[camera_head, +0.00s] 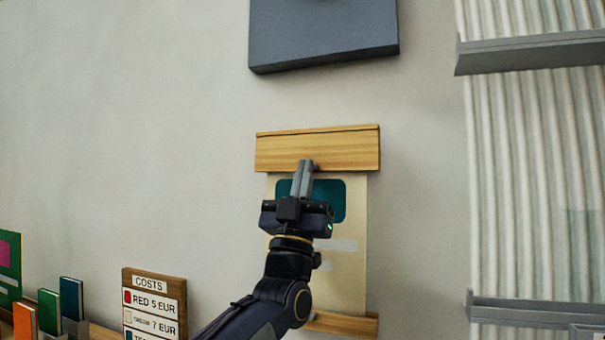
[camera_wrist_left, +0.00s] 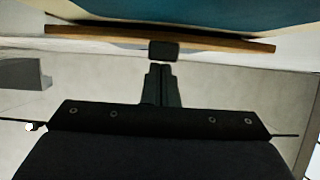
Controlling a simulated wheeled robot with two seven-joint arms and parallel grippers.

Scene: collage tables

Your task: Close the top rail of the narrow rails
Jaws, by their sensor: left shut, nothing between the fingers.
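The wooden top rail (camera_head: 345,148) of the narrow rails is on the wall, with a thin dark line near its upper edge. A cream sheet (camera_head: 352,275) with a teal patch hangs below it, and the bottom rail (camera_head: 345,323) is at its foot. My left gripper (camera_head: 308,164) is shut and empty, its fingertips at the lower edge of the top rail. In the left wrist view, the shut fingers (camera_wrist_left: 161,72) point at a small dark block (camera_wrist_left: 163,50) beside a wooden strip (camera_wrist_left: 220,45). I cannot tell whether they touch. The arm hides part of the sheet and bottom rail.
A dark grey box-like panel (camera_head: 325,35) is above the rails. A ribbed panel with grey metal rails (camera_head: 530,52) is at the right. A COSTS board (camera_head: 150,283) and several coloured books (camera_head: 72,298) stand at lower left. The wall left of the rails is bare.

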